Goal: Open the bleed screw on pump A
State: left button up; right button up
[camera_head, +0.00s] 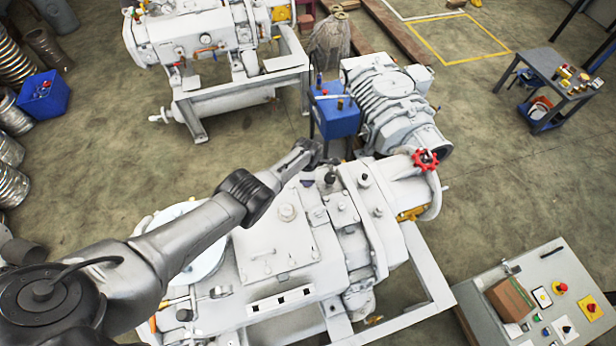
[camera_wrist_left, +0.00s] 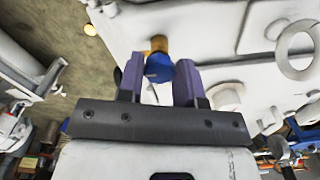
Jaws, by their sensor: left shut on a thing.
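The large light-grey pump (camera_head: 265,240) fills the middle of the head view; no letter on it is readable. My left arm reaches over it, and my left gripper (camera_head: 318,178) is low over its top, near the raised flanges. In the left wrist view, the two purple fingers of my left gripper (camera_wrist_left: 160,76) are on either side of a small blue cap (camera_wrist_left: 159,68), shut on it. A brass fitting (camera_wrist_left: 158,44) sits right at the cap, against the pale pump casing. In the head view the cap is hidden by my gripper. My right gripper is in neither view.
A red handwheel (camera_head: 425,160) stands at the pump's right end. A blue tool cart (camera_head: 335,118) and a second grey machine (camera_head: 390,95) stand close behind. A control panel (camera_head: 550,270) is at lower right. Open floor lies at right.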

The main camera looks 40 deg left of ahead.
pick_arm(q)
jog(key=shift+w+r+n, duration=0.1)
jog(key=shift+n, duration=0.5)
jog(key=o, duration=0.9)
jog(key=shift+o, duration=0.2)
jog(key=shift+r+p, duration=0.3)
jog(key=shift+p, duration=0.1)
notch_tip(320, 180, up, 13)
jog(key=p, duration=0.8)
